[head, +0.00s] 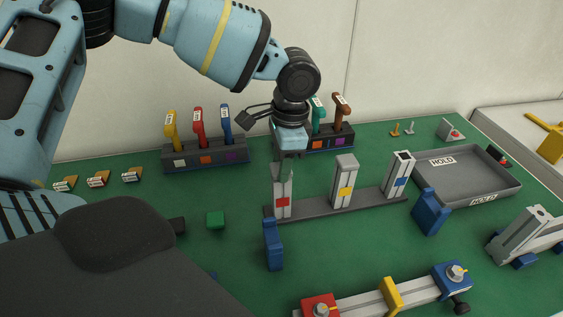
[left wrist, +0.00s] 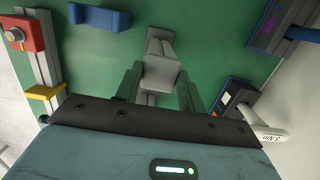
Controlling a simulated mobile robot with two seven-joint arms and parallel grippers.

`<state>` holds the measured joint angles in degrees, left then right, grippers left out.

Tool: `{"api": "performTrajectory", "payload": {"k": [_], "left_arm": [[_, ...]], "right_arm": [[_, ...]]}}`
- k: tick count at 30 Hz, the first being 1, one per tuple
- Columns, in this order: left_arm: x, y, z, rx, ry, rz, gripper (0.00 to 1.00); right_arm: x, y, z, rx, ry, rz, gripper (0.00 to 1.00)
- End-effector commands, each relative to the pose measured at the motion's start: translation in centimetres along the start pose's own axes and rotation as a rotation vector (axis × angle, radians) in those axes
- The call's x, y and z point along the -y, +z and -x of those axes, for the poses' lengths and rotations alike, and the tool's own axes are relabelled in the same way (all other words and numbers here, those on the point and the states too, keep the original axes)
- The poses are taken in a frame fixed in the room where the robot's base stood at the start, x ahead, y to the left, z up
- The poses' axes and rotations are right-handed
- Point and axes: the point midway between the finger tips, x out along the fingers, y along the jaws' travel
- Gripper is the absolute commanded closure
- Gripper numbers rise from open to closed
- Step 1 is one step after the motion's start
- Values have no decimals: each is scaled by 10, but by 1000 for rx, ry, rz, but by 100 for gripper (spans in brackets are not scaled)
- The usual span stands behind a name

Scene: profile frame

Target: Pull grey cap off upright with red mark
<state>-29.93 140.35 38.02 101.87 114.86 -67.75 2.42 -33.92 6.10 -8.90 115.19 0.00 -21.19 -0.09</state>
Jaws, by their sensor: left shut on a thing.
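The upright with the red mark (head: 282,202) stands at the left end of a dark grey rail (head: 315,210) in the head view. My left gripper (head: 283,170) points down at its top, with a finger on either side. In the left wrist view a grey block, which looks like the grey cap (left wrist: 160,74), sits between the fingers of the left gripper (left wrist: 160,88), shut on it. In the head view the cap is mostly hidden by the gripper. I cannot tell whether it is still seated on the upright. My right gripper is not in view.
On the same rail stand a yellow-marked upright (head: 346,185) and a blue-marked one (head: 398,175). Behind are tool racks (head: 205,154). A grey HOLD tray (head: 470,180) lies right. Blue blocks (head: 272,245) and a clamped profile (head: 365,302) lie in front.

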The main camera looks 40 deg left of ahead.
Motion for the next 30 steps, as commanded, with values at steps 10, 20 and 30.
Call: {"api": "performTrajectory", "payload": {"k": [10, 20, 30], "left_arm": [[0, 1, 10, -1, -1, 0, 82], [0, 2, 15, -1, 0, -1, 82], [0, 2, 19, -2, -1, 0, 82]], "right_arm": [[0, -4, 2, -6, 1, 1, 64], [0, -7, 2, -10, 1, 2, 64], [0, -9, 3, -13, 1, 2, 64]]}}
